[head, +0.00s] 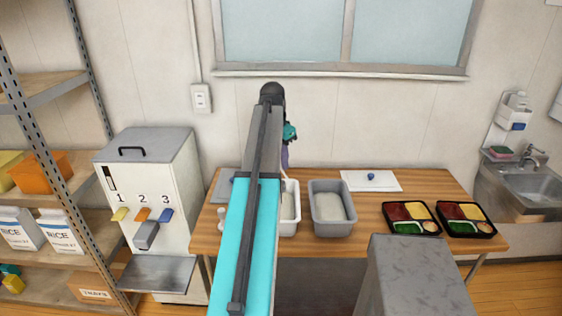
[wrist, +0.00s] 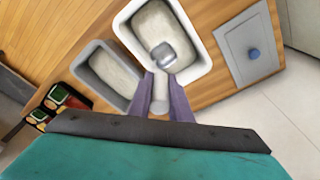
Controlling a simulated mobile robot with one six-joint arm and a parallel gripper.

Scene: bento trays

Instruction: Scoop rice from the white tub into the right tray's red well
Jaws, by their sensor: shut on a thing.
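My gripper (wrist: 162,92) has purple fingers shut on the pale handle of a scoop (wrist: 165,56). The scoop's grey bowl shows over the rice of the white tub (wrist: 120,24); I cannot tell whether it touches the rice or holds any. In the head view my gripper (head: 285,157) is over the white tub (head: 290,231), and my arm hides part of the tub. The right tray (head: 470,233) is at the table's right end. Its red well (head: 449,211) is at its back left, with yellow and green wells beside it.
A grey tub (head: 333,232) of rice stands right of the white tub. The left tray (head: 412,232) lies close to the right tray. A white lid (head: 388,182) with a blue knob lies behind. A dispenser (head: 150,190) stands left. Bare table lies between grey tub and trays.

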